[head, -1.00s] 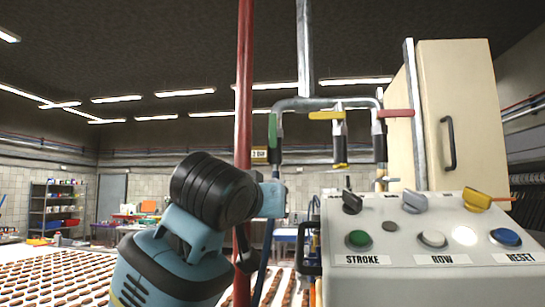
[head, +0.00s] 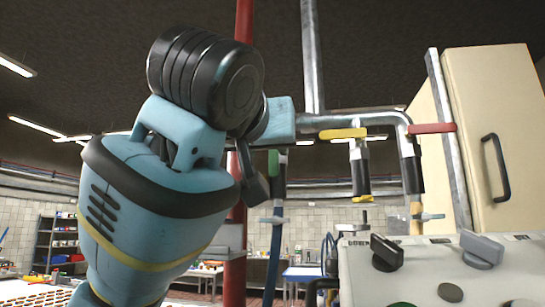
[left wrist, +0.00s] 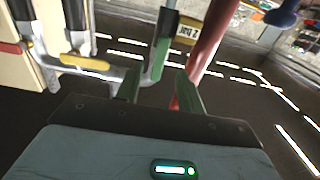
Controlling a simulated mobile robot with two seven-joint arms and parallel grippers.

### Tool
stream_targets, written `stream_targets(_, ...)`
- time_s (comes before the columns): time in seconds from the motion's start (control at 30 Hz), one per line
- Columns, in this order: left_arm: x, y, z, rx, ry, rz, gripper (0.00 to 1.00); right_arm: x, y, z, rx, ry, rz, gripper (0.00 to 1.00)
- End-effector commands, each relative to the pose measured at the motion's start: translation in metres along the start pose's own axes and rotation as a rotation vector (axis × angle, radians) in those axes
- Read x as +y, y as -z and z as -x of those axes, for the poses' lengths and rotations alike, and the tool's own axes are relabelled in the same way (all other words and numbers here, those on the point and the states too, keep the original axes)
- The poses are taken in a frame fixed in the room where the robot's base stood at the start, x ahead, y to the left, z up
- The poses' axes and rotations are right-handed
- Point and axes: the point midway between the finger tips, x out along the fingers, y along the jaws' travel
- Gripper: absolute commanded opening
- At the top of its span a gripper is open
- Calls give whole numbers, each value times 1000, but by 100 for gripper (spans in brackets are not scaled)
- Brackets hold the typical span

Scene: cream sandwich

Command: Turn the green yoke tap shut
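The green yoke tap (head: 273,163) has its green handle lying along its upright pipe in the head view, just below my left gripper. It also shows in the left wrist view (left wrist: 159,58), ahead of the gap between my fingers. In the head view my left wrist hides the pipe above the green handle, and the fingers cannot be made out. I cannot tell whether a finger touches the handle. My right gripper is not in view.
A yellow tap (head: 343,134) and a red tap (head: 432,128) have handles lying crosswise, right of the green one. A red pipe (head: 244,35) stands close behind my left arm. A control box (head: 420,270) and a cream cabinet (head: 495,130) are on the right.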

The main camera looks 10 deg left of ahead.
Motion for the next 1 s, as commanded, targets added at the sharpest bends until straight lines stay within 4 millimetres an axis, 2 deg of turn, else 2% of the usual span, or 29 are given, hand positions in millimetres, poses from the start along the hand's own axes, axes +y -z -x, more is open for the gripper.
stream_targets(0.2, -1, -1, -35, -4, 3, 1, 38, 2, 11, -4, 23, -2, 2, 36)
stream_targets(0.4, -1, 0, -54, -2, 2, 0, 38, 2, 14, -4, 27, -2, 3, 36)
stream_targets(0.77, 0, 0, -58, 0, 1, 0, 38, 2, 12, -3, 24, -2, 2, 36)
stream_targets(1.0, 0, 0, -58, 0, 0, 0, 7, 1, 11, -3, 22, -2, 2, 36)
